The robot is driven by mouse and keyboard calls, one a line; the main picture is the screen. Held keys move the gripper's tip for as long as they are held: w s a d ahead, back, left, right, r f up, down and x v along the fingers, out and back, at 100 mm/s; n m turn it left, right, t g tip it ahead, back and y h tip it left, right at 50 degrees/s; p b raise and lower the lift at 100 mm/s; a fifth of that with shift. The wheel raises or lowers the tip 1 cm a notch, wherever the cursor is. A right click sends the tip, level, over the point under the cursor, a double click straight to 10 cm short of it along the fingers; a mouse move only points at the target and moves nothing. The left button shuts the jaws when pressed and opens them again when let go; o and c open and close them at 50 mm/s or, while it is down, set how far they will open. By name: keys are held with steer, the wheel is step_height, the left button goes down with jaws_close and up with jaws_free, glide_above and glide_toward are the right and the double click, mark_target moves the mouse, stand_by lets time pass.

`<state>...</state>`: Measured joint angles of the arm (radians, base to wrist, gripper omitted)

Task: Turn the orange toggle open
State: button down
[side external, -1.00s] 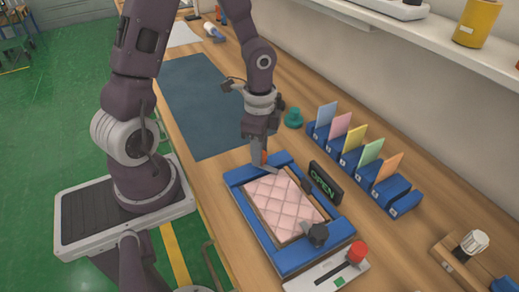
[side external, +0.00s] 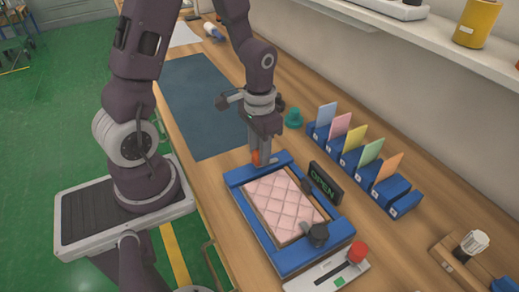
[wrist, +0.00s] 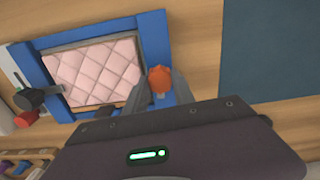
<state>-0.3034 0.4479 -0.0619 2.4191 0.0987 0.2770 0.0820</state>
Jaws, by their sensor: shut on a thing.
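The orange toggle (side external: 256,158) stands at the far end of the blue frame (side external: 238,176). My gripper (side external: 262,157) points down at it with its fingers around it, shut on it. In the wrist view the toggle (wrist: 160,80) shows between the two grey fingers (wrist: 160,92). A pink quilted mattress (side external: 283,205) lies inside the blue frame. A dark sign (side external: 325,184) beside the frame reads OPEN in green. The toggle's base is partly hidden by the fingers.
A grey box with a red knob (side external: 357,251) stands at the near end. Blue holders with coloured cards (side external: 371,152) line the right. A dark mat (side external: 203,105) lies clear at the far left.

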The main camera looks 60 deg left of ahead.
steer(key=shift+n, duration=0.6)
steer(key=c, duration=1.1)
jaws_free()
steer(key=shift+o, duration=0.2)
step_height(320, 180, up, 7)
steer(key=shift+r, duration=0.1)
